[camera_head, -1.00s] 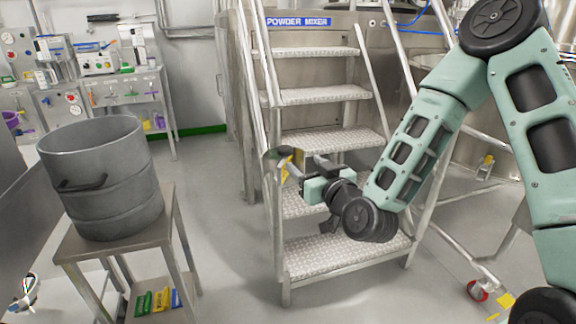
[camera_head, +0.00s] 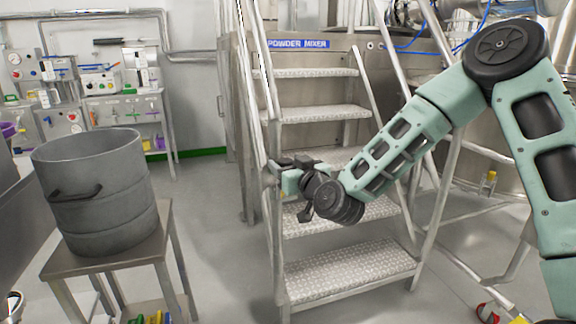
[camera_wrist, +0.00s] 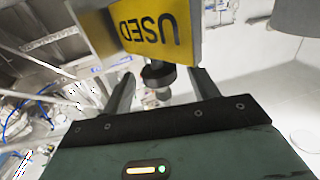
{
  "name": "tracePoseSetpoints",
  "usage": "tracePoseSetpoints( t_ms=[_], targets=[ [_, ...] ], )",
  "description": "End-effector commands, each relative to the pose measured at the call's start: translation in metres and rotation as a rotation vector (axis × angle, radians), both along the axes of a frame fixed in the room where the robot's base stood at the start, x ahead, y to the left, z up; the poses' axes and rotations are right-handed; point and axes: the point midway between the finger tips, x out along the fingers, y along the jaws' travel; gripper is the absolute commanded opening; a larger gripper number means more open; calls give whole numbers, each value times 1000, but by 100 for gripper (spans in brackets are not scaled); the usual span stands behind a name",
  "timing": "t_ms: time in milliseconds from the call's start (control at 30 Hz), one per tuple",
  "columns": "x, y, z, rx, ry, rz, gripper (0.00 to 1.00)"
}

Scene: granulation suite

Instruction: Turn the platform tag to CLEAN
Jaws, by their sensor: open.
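The platform tag (camera_wrist: 155,28) is yellow, and the word USED on it appears upside down in the wrist view. A dark round knob (camera_wrist: 158,74) sits at the tag's lower edge in that view. My gripper (camera_wrist: 163,84) is open, with one finger on each side of the knob and no clear contact. In the head view my gripper (camera_head: 279,170) is at the left handrail of the steel steps (camera_head: 340,272), and the tag there is largely hidden by it.
A grey drum (camera_head: 95,190) stands on a steel stand (camera_head: 150,250) to the left. A blue POWDER MIXER sign (camera_head: 298,43) is behind the steps. A bench with equipment (camera_head: 125,105) is at the back left. Floor between stand and steps is clear.

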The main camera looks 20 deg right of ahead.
Motion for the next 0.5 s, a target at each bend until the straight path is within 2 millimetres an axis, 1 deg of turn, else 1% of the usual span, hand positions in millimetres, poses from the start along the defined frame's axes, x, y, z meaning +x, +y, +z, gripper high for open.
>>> tracePoseSetpoints(
  t_ms=[167, 267, 300, 333, 500],
  targets=[
    [0, 0, 0, 0, 0, 0, 59],
    [0, 0, 0, 0, 0, 0, 34],
    [0, 0, 0, 0, 0, 0, 23],
    [0, 0, 0, 0, 0, 0, 15],
    [0, 0, 0, 0, 0, 2, 15]
  ],
)
